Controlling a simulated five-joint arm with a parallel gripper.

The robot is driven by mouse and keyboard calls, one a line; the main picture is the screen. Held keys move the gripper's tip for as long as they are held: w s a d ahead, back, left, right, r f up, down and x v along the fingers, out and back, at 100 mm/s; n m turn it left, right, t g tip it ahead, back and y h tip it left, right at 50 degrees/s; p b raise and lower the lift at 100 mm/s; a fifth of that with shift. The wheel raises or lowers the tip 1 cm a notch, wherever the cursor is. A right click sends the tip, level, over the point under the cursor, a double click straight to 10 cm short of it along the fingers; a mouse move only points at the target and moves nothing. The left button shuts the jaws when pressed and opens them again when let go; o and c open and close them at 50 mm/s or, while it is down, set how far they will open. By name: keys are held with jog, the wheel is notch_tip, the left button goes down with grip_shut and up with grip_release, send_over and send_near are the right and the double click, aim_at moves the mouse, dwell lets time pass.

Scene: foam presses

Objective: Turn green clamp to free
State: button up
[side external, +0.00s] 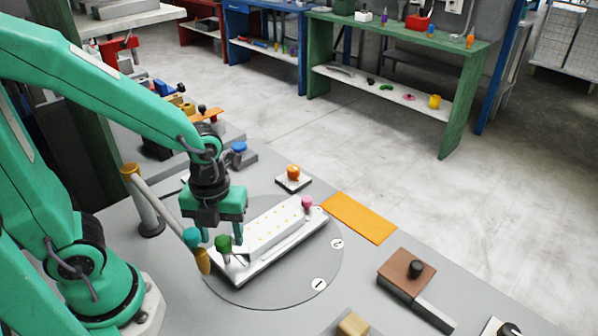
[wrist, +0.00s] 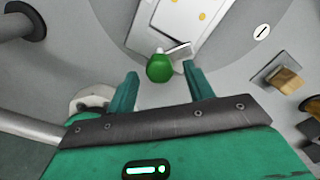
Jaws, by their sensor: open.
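The green clamp (wrist: 159,68) has a round green knob and a short pale lever, at the near end of a white fixture (side external: 272,238) on a round grey turntable. The lever points toward the fixture's edge in the wrist view. The green knob also shows in the side view (side external: 223,243). My gripper (wrist: 160,76) is open, with one finger on each side of the knob in the wrist view and visible gaps to both. In the side view my gripper (side external: 221,235) is directly above or around the knob; the exact height is hard to tell. A pink knob (side external: 307,203) is at the fixture's far end.
A pale bar (side external: 167,210) with orange ends and a teal knob (side external: 192,237) stand close left of my gripper. An orange knob on a white base (side external: 293,175), an orange mat (side external: 358,217) and a brown block (side external: 407,275) lie around the turntable. A tan block (wrist: 287,82) is at right.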

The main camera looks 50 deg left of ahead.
jog(key=shift+f, duration=0.45)
jog(key=shift+c, duration=0.4)
jog(key=c, duration=0.9)
jog(key=shift+m, duration=0.4)
jog(key=m, duration=0.4)
jog(key=shift+m, duration=2.1)
